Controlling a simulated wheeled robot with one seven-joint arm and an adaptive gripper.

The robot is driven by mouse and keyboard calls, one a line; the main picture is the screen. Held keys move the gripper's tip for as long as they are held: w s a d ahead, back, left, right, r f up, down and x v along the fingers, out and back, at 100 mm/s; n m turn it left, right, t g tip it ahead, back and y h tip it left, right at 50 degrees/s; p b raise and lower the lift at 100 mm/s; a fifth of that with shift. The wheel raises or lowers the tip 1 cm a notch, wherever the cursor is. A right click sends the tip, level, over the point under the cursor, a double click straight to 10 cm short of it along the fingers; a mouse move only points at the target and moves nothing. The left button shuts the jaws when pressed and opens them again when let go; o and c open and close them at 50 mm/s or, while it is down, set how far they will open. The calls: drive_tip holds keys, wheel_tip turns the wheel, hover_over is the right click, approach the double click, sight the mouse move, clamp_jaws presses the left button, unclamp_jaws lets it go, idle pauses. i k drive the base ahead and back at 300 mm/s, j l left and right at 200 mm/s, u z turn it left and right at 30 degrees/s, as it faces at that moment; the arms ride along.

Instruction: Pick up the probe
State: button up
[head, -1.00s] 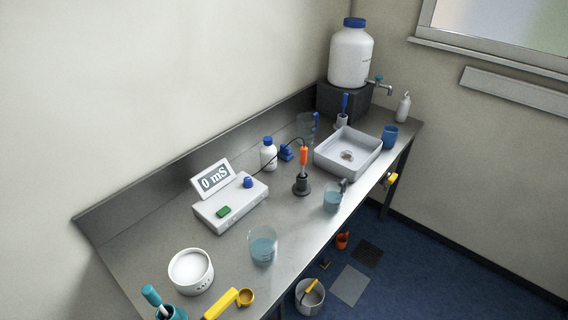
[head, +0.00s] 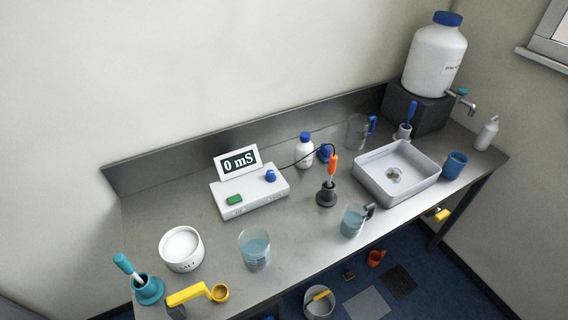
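The probe (head: 333,166) has an orange handle and stands upright in a dark round holder (head: 326,194) near the middle of the steel table. A thin black cable runs from it to the white meter (head: 249,192), whose display reads "0 mS". The meter has a green button and a blue knob. My gripper is not in view.
Beakers of bluish liquid stand in front of the meter (head: 254,250) and right of the holder (head: 353,220). A grey basin (head: 396,172), blue cup (head: 454,165) and large tank (head: 433,55) are at right. A salt tub (head: 181,249) and yellow scoop (head: 197,294) are at front left.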

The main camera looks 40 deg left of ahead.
sight(333, 160)
drive_tip(key=i+j+u, duration=0.1)
drive_tip(key=u, duration=0.25)
drive_tip(key=i+u, duration=0.65)
drive_tip(key=i+j+u, duration=0.15)
drive_tip(key=i, duration=0.2)
drive_tip(key=j, duration=0.05)
